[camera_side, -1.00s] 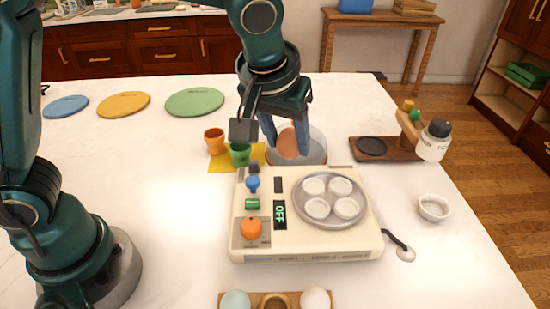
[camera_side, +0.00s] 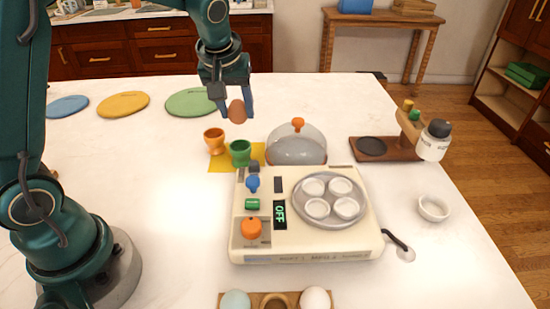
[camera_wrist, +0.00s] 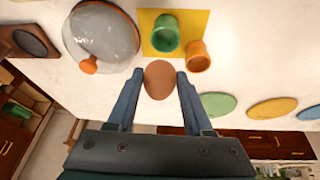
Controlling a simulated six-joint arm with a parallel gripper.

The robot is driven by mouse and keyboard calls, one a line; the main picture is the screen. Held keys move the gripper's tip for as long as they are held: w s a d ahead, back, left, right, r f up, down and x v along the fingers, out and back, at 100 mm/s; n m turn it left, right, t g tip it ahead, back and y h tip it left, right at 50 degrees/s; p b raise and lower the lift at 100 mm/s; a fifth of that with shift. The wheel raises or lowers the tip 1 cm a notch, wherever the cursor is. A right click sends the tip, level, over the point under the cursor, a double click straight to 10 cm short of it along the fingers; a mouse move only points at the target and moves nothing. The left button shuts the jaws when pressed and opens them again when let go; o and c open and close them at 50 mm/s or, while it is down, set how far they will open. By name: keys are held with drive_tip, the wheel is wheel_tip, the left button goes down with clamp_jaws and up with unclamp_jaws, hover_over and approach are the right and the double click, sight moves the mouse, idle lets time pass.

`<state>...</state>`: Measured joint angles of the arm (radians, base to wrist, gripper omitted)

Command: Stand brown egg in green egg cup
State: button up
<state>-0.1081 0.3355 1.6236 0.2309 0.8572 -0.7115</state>
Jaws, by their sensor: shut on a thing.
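The brown egg (camera_side: 237,111) is held between the fingers of my gripper (camera_side: 237,108), in the air above the green egg cup. It also shows between the two blue fingers in the wrist view (camera_wrist: 159,80). The green egg cup (camera_side: 240,153) stands upright and looks empty on a yellow mat (camera_side: 222,164). In the wrist view the green egg cup (camera_wrist: 166,35) lies beyond the fingertips, apart from the egg.
An orange egg cup (camera_side: 214,141) stands just left of the green one. A domed lid (camera_side: 297,146) with an orange knob stands to the right. The cream egg cooker (camera_side: 305,241) is in front. Blue, yellow and green plates (camera_side: 195,102) lie behind on the white counter.

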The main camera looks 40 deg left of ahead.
drive_tip(key=shift+a+f, duration=0.15)
drive_tip(key=shift+f, duration=2.75)
drive_tip(key=shift+f, duration=0.65)
drive_tip(key=o, duration=1)
drive_tip(key=shift+r, duration=4.05)
